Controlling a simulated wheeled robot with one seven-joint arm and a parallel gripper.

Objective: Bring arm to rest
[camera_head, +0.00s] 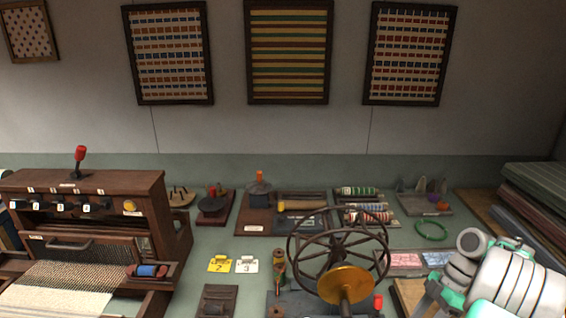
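My arm (518,283), white with grey and teal parts, shows at the lower right corner, over the right front of the workbench. A grey round joint (470,242) is at its upper left, and smaller grey and teal parts (433,290) reach down to the left towards the bottom edge. I cannot make out two separate fingertips, so whether my gripper is open or shut does not show. No held object can be seen. The rest of the arm is cut off by the picture's edge.
The green workbench (215,262) carries a wooden loom-like machine (85,215) at left and a dark spoked wheel (338,255) with a gold hub, just left of my arm. A green ring (432,238) and spools (358,191) lie behind. Stacked boards (545,180) stand at right.

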